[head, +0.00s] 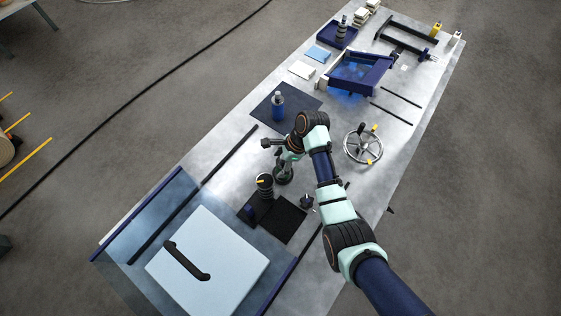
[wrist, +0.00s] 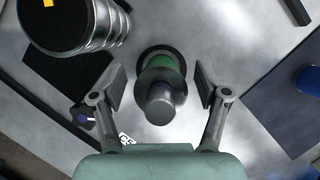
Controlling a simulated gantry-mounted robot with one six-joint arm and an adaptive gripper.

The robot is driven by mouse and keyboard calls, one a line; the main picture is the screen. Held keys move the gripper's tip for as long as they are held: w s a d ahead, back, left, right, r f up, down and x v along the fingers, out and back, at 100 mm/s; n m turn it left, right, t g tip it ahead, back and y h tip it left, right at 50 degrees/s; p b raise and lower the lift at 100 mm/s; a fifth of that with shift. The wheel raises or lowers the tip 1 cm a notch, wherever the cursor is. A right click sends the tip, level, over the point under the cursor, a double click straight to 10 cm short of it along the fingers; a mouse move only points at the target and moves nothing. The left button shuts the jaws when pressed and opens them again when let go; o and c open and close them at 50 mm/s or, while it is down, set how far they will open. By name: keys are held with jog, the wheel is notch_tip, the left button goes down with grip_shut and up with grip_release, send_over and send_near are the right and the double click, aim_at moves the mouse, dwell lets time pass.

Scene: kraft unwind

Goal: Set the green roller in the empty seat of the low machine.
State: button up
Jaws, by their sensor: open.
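The green roller (wrist: 168,62) stands upright on the steel table, with a green band, dark collars and a grey knob facing my wrist camera. My gripper (wrist: 161,84) is open, with one finger on each side of the roller and gaps visible on both sides. In the head view my gripper (head: 287,158) is over the roller (head: 283,176), which it partly hides. A low dark-blue frame (head: 375,76) with a blue glow stands further up the table, and a black frame (head: 405,38) lies beyond it. I cannot tell which has the empty seat.
A dark ribbed cylinder (head: 265,183) stands close left of the roller, also large in the wrist view (wrist: 72,22). A blue bottle (head: 278,106) stands on a dark mat (head: 306,101). A spoked handwheel (head: 363,145) is at right. A pale-blue lid (head: 220,255) fills the near end.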

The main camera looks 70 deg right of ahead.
jog(key=p+v, duration=0.5)
jog(key=v, duration=0.7)
jog(key=shift+r, duration=0.15)
jog(key=w+a+r+n+t+h, duration=0.1)
jog(key=w+a+r+n+h, duration=0.15)
jog(key=w+a+n, duration=0.5)
jog(key=w+a+r+n+t+h, duration=0.1)
jog(key=w+a+r+n, duration=0.3)
jog(key=w+a+n, duration=0.4)
jog(key=a+r+n+t, duration=0.2)
jog(key=a+r+n, duration=0.2)
jog(key=a, duration=0.4)
jog(key=s+a+r+n+t+y, duration=0.1)
jog(key=a+r+n+t, duration=0.1)
jog(key=a+r+n, duration=0.3)
jog(key=s+a+r+n+t, duration=0.1)
jog(key=a+r+n, duration=0.4)
jog(key=a, duration=0.6)
jog(key=shift+a+r+t, duration=0.3)
jog(key=shift+r+t, duration=0.35)
jog(key=shift+t, duration=0.25)
